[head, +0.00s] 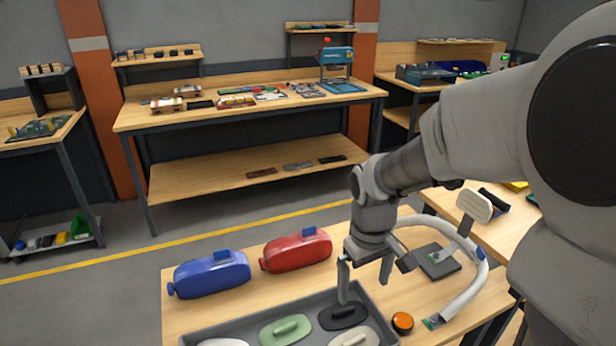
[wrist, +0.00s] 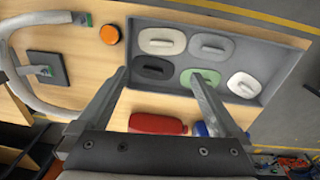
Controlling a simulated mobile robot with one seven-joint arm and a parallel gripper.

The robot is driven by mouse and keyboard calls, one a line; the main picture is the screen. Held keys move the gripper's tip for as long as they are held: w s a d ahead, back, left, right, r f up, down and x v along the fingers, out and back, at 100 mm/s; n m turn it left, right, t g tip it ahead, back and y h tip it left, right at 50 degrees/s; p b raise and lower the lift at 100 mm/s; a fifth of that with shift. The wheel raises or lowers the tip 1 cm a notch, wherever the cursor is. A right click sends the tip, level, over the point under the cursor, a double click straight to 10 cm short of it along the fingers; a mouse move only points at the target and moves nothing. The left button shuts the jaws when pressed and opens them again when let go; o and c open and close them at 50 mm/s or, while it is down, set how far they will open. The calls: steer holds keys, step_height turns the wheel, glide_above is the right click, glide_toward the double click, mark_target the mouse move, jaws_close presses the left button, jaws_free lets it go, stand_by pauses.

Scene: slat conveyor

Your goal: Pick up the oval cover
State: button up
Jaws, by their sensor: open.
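A grey tray (head: 372,306) holds several rounded covers, each with a raised grip bar. A black cover (head: 343,316), a green cover (head: 286,330), a cream cover (head: 353,338) and a white cover (head: 223,342) show in the head view, the last two cut off. The wrist view also shows a grey cover (wrist: 211,46). Several look roughly oval; I cannot tell which one is the named cover. My gripper (head: 364,285) is open and empty above the tray's back right part. In the wrist view the black cover (wrist: 152,69) lies between the fingertips (wrist: 158,74).
A blue case (head: 210,273) and a red case (head: 297,250) stand behind the tray. An orange button (head: 402,322) sits right of it. A curved white tube (head: 465,298) and a dark plate (head: 436,261) stand farther right on the bench.

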mark_target(354, 340)
steer(key=f+b, duration=0.1)
steer(key=f, duration=1.2)
steer(key=w+f+b, duration=0.1)
steer(key=f, duration=0.5)
steer(key=shift+d+f+b, duration=0.1)
steer(key=shift+f+b, duration=0.15)
steer(key=shift+b, duration=0.1)
steer(key=c, duration=1.2)
